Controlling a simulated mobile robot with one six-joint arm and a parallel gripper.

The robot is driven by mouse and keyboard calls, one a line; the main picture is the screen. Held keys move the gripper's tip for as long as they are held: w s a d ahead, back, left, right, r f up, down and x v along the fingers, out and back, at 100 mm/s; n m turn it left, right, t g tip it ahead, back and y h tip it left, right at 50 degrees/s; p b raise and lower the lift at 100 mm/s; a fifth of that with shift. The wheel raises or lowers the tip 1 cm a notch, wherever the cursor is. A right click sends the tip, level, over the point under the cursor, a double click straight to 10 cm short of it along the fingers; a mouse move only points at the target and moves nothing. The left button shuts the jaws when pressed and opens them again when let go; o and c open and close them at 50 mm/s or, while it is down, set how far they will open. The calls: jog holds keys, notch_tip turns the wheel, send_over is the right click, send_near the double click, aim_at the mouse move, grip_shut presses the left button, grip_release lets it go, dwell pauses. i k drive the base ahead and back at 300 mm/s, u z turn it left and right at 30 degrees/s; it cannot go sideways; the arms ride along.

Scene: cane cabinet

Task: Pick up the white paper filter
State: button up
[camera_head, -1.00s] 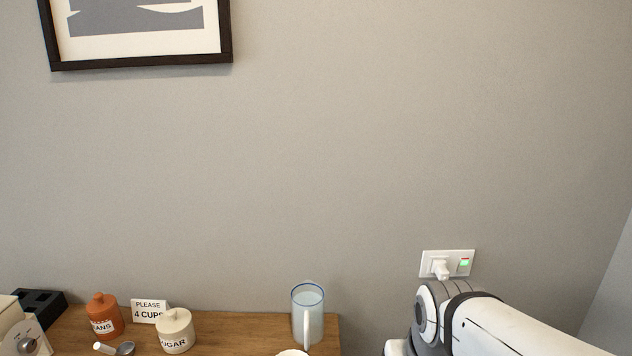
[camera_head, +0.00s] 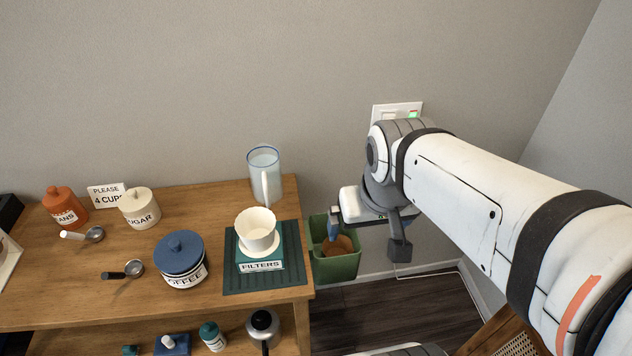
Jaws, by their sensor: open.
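The white paper filter (camera_head: 257,230) is a pale, cup-shaped piece, wide at the top. It stands upright on a teal holder labelled FILTERS (camera_head: 261,266), on a dark green ribbed mat (camera_head: 235,283) at the right end of the wooden counter. My gripper (camera_head: 367,238) is open and empty. It hangs to the right of the filter, past the counter's right edge, in front of the wall and near a green bin (camera_head: 335,268). Its fingers are apart and partly overlap the bin in the picture.
A glass jug (camera_head: 264,175) stands behind the filter. The blue-lidded COFFEE jar (camera_head: 184,262) is to its left. A kettle (camera_head: 263,326) is on the lower shelf.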

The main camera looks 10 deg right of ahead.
aim_at(255, 226)
jog(key=z, duration=1.95)
jog(key=k, duration=2.2)
jog(key=u, duration=0.75)
jog(key=i, duration=1)
